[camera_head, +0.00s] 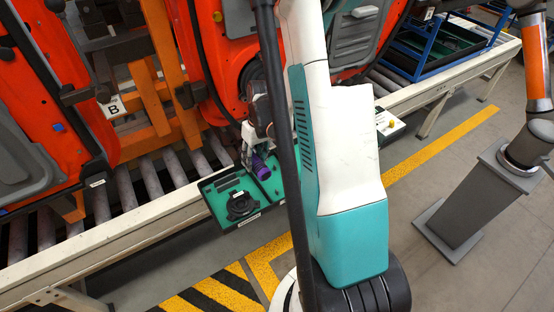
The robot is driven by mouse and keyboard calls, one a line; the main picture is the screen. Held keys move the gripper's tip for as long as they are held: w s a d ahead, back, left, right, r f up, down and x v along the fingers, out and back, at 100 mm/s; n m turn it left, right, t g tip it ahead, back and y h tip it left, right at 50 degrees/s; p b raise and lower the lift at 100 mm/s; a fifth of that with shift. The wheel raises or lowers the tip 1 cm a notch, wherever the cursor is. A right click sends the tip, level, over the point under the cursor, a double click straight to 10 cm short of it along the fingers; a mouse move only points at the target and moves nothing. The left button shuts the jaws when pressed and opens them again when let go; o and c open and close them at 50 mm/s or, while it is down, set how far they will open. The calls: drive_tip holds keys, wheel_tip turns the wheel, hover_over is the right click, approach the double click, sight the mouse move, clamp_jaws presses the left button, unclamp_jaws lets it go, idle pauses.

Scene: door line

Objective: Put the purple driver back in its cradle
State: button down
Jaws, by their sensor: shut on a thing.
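The purple driver (261,167) is at my gripper (249,164), which is shut on it. The driver appears over the upper right part of a green-topped tray (215,196). A black round holder (242,205), which looks like the cradle, sits at the lower middle of the tray and looks empty. The driver and gripper are above and to the right of this holder in the picture. The driver's far end and the exact gap to the tray are too small to tell. My arm hides the tray's right side.
A roller conveyor (152,178) with a pale side rail runs behind the tray. Orange door panels (60,70) stand over it. A white box (388,126) is on the rail at right. A grey pedestal (470,200) with another arm stands right, on open floor.

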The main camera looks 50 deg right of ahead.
hover_over(277, 183)
wheel_tip(277, 183, down, 2)
drive_tip(key=shift+m, duration=0.4)
drive_tip(key=shift+d+f+b, duration=0.2)
drive_tip(key=shift+f+b, duration=3.45)
drive_tip(key=shift+f, duration=0.95)
drive_tip(key=shift+s+f, duration=0.2)
drive_tip(key=shift+f, duration=0.05)
drive_tip(key=c, duration=1)
unclamp_jaws()
drive_tip(key=r, duration=0.4)
drive_tip(key=d+r, duration=0.1)
drive_tip(key=r, duration=0.6)
drive_tip(key=shift+s+d+r, duration=0.35)
drive_tip(key=shift+s+r, duration=0.05)
drive_tip(key=shift+a, duration=0.1)
